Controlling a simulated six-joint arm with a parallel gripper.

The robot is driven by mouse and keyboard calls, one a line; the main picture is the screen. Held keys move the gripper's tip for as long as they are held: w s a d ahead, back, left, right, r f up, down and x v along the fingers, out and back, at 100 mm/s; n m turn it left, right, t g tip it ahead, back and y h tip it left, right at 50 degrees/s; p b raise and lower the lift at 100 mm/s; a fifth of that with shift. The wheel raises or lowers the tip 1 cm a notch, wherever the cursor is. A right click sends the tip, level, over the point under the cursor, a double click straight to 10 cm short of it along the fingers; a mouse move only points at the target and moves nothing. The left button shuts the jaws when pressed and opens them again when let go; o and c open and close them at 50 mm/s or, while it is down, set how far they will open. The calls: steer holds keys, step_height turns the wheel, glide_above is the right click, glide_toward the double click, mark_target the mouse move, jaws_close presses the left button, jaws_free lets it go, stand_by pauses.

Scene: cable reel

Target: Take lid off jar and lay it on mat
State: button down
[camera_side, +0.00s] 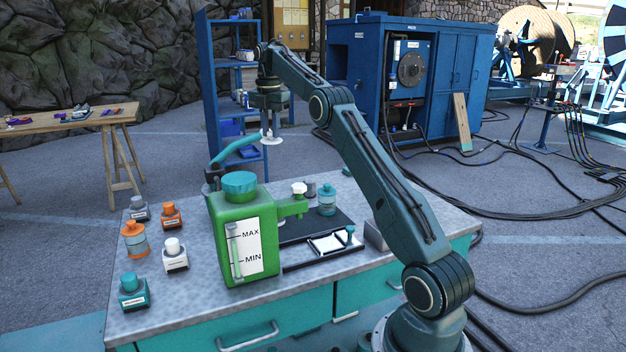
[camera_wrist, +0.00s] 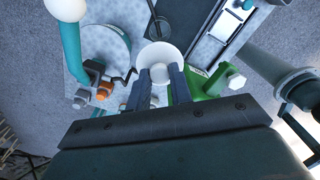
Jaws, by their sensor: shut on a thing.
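My gripper (camera_side: 270,117) is shut on a white lid (camera_side: 271,139) and holds it in the air above the back of the bench. The lid is a flat disc with a stem, roughly level. In the wrist view, the grey fingers of my gripper (camera_wrist: 166,72) meet the white lid (camera_wrist: 156,53) from below. The dark mat (camera_side: 297,230) lies on the bench behind and right of the green tank. A grey jar (camera_side: 310,188) and a teal jar (camera_side: 327,199) stand at its back. I cannot tell which jar the lid belongs to.
The green tank (camera_side: 225,225) with a teal cap blocks part of the mat in the side view. Several small labelled containers, including an orange one (camera_side: 134,238), stand at the left. A black-framed tray (camera_side: 325,248) lies along the mat's front.

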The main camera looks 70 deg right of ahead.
steer(key=shift+s+d, duration=0.1)
steer(key=shift+s, duration=0.05)
stand_by(0.8)
steer(key=shift+s+d+f, duration=0.2)
steer(key=shift+s+f, duration=0.05)
steer(key=shift+s, duration=0.25)
steer(key=shift+s+d+f, duration=0.15)
steer(key=shift+s+f, duration=0.05)
steer(key=shift+s, duration=0.3)
steer(key=s+a+f, duration=0.1)
steer(key=s+f, duration=0.4)
steer(key=s, duration=0.5)
steer(key=shift+s+a+f, duration=0.15)
steer(key=shift+f, duration=0.25)
step_height(320, 180, down, 16)
steer(key=shift+r, duration=0.1)
steer(key=shift+f, duration=2.1)
steer(key=shift+f, duration=0.2)
